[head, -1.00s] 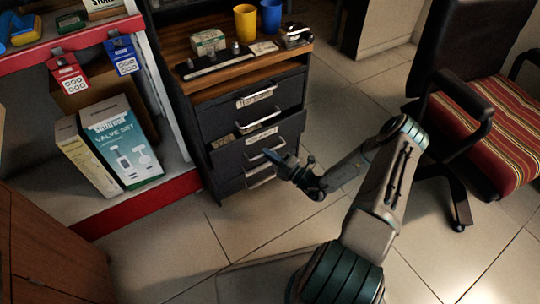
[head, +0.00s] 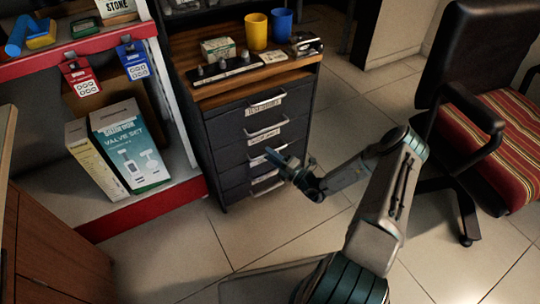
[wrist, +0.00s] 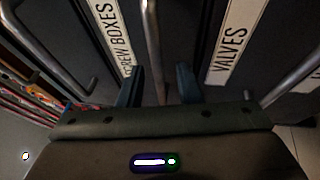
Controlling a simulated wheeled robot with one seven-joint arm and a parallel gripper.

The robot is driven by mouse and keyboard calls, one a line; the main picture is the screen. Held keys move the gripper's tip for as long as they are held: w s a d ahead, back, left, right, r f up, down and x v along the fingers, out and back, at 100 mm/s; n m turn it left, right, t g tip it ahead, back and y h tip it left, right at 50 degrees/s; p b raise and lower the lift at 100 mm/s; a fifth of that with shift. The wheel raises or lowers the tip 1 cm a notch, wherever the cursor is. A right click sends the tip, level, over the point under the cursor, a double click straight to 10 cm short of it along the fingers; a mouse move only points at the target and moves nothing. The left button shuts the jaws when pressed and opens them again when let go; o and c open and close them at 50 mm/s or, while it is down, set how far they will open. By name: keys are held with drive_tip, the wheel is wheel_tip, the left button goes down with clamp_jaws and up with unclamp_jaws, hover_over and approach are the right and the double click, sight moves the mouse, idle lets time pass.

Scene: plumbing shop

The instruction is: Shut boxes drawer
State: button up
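The dark drawer cabinet (head: 222,150) has several drawers with silver bar handles, and its fronts look flush or nearly so. In the wrist view, one label reads "SCREW BOXES" (wrist: 112,30) and another reads "VALVES" (wrist: 230,35). A metal handle (wrist: 151,40) runs between these labels. My gripper (head: 280,160) is at the lower drawers, close to the fronts, and partly covers a handle there. The wrist view shows my gripper (wrist: 160,88) open, its two fingers apart on either side of the handle. I cannot tell whether they touch it.
The wooden cabinet top (head: 238,92) holds a yellow cup (head: 256,31), a blue cup (head: 281,21) and small items. A red-edged shelf (head: 140,212) with a valve set box (head: 130,150) stands at left. A striped chair (head: 492,135) stands at right. Floor in front is clear.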

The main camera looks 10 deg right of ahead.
drive_tip(key=p+v, duration=0.3)
drive_tip(key=v, duration=1)
drive_tip(key=shift+s, duration=0.2)
drive_tip(key=s+a+r+n+g+h+p, duration=0.1)
drive_tip(key=s+a+r+n+g+p, duration=0.15)
drive_tip(key=r+n+g+p, duration=0.55)
drive_tip(key=s+a+r+n+g+p, duration=0.25)
drive_tip(key=r+n, duration=0.65)
drive_tip(key=r, duration=0.8)
drive_tip(key=s+a+r+n+g+h+p, duration=0.15)
drive_tip(key=a+r+n+g+p, duration=0.35)
drive_tip(key=r+n, duration=0.55)
drive_tip(key=s+r+n+t+h+p, duration=0.1)
drive_tip(key=s+r+n+h+p, duration=0.2)
drive_tip(key=r, duration=0.8)
drive_tip(key=s+d+r+n+t+h+p, duration=0.1)
drive_tip(key=s+r+n+h+p, duration=0.3)
drive_tip(key=r, duration=0.8)
drive_tip(key=s+d+r+n+t+h+p, duration=0.1)
drive_tip(key=s+r+n+h+p, duration=0.2)
drive_tip(key=s+r+n+p, duration=0.4)
wheel_tip(320, 180, up, 5)
drive_tip(key=n+p, duration=0.3)
drive_tip(key=shift+r+h, duration=0.2)
drive_tip(key=shift+h, duration=0.15)
